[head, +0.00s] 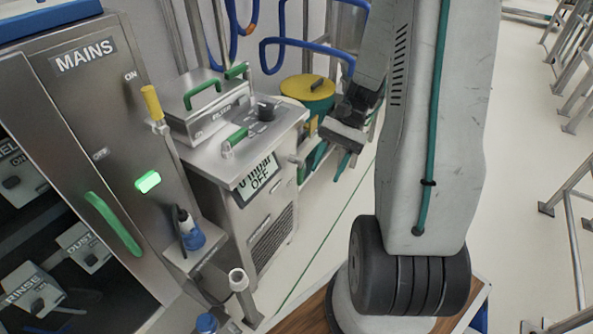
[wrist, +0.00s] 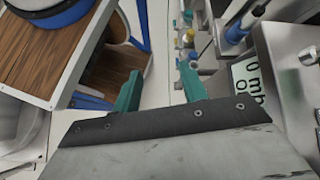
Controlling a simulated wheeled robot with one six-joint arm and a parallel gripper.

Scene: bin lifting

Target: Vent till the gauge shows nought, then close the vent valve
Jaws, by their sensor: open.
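The gauge display (head: 258,178) on the front of the steel machine (head: 250,215) appears to read "0 mbar" with "OFF" below it. Part of the display also shows at the right of the wrist view (wrist: 250,83). A green lever handle (head: 236,138) stands on the machine's top near its front edge; I cannot tell whether it is the vent valve or its setting. My gripper (head: 330,163) is to the right of the machine, apart from it. In the wrist view its two teal fingers (wrist: 160,88) are spread with nothing between them.
A MAINS cabinet (head: 85,57) with a yellow-handled lever (head: 152,103) at ON and a lit green lamp (head: 148,181) stands left. A lidded box (head: 205,110) with green handles sits on the machine. A yellow-lidded drum (head: 307,87) stands behind.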

